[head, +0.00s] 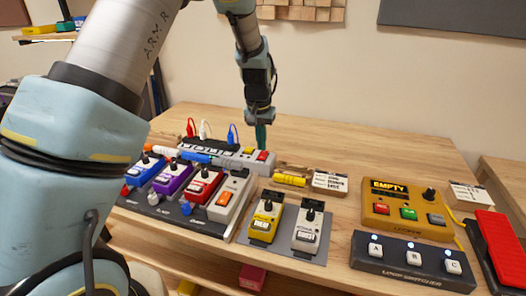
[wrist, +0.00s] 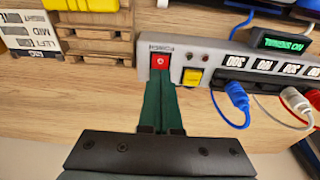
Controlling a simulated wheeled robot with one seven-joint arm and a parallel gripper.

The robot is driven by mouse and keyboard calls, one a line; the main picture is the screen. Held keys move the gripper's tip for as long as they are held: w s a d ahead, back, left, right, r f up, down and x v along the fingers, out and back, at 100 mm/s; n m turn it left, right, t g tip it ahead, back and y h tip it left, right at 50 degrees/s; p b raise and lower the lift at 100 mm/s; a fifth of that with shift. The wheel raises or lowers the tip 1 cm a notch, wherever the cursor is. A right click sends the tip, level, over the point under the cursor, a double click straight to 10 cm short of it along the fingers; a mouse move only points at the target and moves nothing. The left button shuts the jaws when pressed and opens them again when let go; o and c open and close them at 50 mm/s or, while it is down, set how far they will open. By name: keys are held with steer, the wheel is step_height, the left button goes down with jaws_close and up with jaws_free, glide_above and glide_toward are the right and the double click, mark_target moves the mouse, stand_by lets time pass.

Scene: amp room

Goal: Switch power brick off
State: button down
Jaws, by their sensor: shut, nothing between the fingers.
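The power brick (head: 236,154) is a long grey strip lying on the wooden table behind the pedals, with a red switch (head: 262,155) at its right end. In the wrist view the brick (wrist: 212,75) runs to the right, with the red switch (wrist: 160,61) at its left end, a yellow button (wrist: 191,77) beside it, and blue, white and red plugs. My gripper (wrist: 162,82) is shut and empty. Its green fingertips appear right by the red switch; I cannot tell whether they touch it. In the head view my gripper (head: 261,142) points down just behind the brick's right end.
Several effect pedals (head: 198,188) stand on a board in front of the brick. Yellow (head: 264,222) and white (head: 307,232) pedals and an orange looper (head: 405,213) are to the right. A wooden pallet (wrist: 95,35) lies near my gripper. The table behind the brick is clear.

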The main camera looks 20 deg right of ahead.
mark_target(262, 157)
step_height(262, 157, up, 4)
steer(key=p, duration=0.2)
steer(key=shift+r+p, duration=0.25)
steer(key=shift+p, duration=0.1)
steer(key=a+r+n, duration=0.2)
steer(key=a+r, duration=0.1)
steer(key=a, duration=0.8)
steer(key=a+r+n, duration=0.2)
steer(key=a, duration=0.9)
steer(key=s+a+r+n+y, duration=0.1)
steer(key=s+a+n, duration=0.2)
steer(key=s+a, duration=0.8)
steer(key=a, duration=0.3)
steer(key=shift+a, duration=0.3)
steer(key=c, duration=1.5)
jaws_free()
steer(key=shift+w+r, duration=0.1)
steer(key=shift+r, duration=0.05)
